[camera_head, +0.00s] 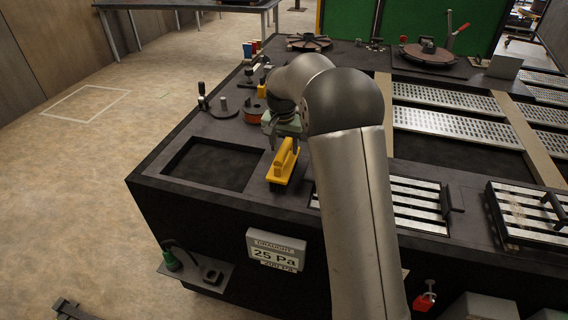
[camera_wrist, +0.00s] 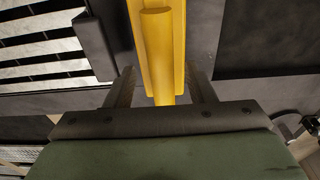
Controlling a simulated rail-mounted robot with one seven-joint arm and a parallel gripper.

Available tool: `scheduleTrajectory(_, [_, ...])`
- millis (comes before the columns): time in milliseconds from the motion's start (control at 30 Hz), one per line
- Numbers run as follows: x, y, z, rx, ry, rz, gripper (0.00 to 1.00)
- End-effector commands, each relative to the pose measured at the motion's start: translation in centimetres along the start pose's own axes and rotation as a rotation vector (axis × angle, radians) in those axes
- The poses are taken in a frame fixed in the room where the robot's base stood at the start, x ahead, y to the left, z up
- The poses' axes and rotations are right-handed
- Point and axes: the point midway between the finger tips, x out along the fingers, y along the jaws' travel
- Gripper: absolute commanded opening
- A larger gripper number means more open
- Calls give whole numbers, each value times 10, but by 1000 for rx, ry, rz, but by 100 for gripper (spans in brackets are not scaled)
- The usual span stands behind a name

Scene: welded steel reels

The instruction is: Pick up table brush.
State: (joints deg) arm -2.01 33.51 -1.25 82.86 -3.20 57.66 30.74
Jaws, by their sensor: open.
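The table brush (camera_head: 283,163) is yellow with a raised handle and stands on the dark tabletop, right of a rectangular recess. In the wrist view its yellow handle (camera_wrist: 158,50) runs up the picture from between my fingers. My gripper (camera_wrist: 160,88) is open, with one finger on each side of the handle. A gap shows on both sides, so the fingers look apart from it. In the head view my gripper (camera_head: 283,135) is just above and behind the brush, partly hidden by my arm.
The dark recess (camera_head: 212,165) lies left of the brush. Slatted metal grates (camera_head: 415,200) lie to the right. A copper-coloured reel (camera_head: 253,112) and small upright posts stand behind. The table's front edge is close to the brush, with a draught display (camera_head: 276,250) below.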

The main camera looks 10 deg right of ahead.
Motion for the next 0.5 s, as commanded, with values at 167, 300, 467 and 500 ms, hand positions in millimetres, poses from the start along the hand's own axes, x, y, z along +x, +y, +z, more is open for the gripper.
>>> scheduleTrajectory(167, [22, -1, 0, 0, -1, 1, 49])
scheduleTrajectory(300, [27, -2, -1, 0, 2, -1, 49])
scheduleTrajectory(467, [27, -2, -1, -1, 2, -1, 46])
scheduleTrajectory(500, [27, -2, -1, -1, 2, -1, 35])
